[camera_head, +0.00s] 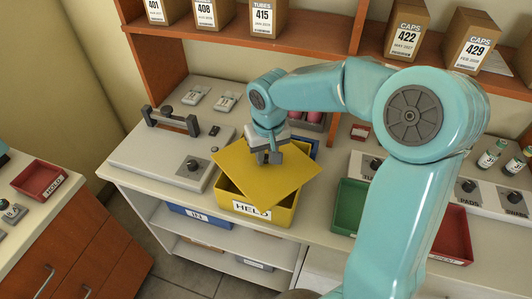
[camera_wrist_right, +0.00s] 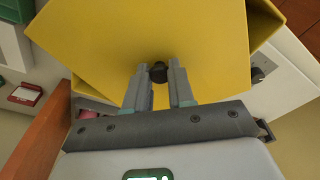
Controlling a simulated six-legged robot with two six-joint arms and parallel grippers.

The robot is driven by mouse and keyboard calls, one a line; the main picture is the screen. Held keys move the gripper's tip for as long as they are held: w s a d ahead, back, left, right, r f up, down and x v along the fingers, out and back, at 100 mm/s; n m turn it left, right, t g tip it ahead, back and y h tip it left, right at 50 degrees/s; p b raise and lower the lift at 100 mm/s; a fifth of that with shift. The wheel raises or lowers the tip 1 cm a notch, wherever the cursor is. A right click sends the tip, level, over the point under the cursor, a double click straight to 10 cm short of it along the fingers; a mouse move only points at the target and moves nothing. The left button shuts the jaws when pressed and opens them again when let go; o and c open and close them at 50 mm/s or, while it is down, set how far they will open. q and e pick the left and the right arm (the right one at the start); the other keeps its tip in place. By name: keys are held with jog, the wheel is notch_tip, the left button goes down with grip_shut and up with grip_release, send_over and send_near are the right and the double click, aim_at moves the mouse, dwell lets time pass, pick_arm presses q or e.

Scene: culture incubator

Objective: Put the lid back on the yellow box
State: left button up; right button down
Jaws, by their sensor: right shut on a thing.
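The yellow box (camera_head: 258,212), labelled HELD, stands on the bench near its front edge. The flat yellow lid (camera_head: 290,182) is over it, turned relative to the box so its corners overhang the rim and part of the opening shows at the front left. I cannot tell whether the lid touches the rim. My right gripper (camera_head: 270,157) is shut on the lid's dark knob, which shows between the fingers in the wrist view (camera_wrist_right: 159,72). The box shows behind the lid there too (camera_wrist_right: 262,28). My left gripper is not in view.
A white device with a dark handle (camera_head: 160,150) stands left of the box. A blue tray (camera_head: 312,148) is behind it. A green bin (camera_head: 348,205) and a red bin (camera_head: 455,237) are to the right. A shelf (camera_head: 300,32) with cartons runs above the bench.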

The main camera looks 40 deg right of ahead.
dwell(0.4)
jog(key=shift+c, duration=2)
grip_release()
jog(key=shift+r+p, duration=2.6)
jog(key=shift+r, duration=0.9)
grip_shut()
jog(key=shift+f, duration=0.25)
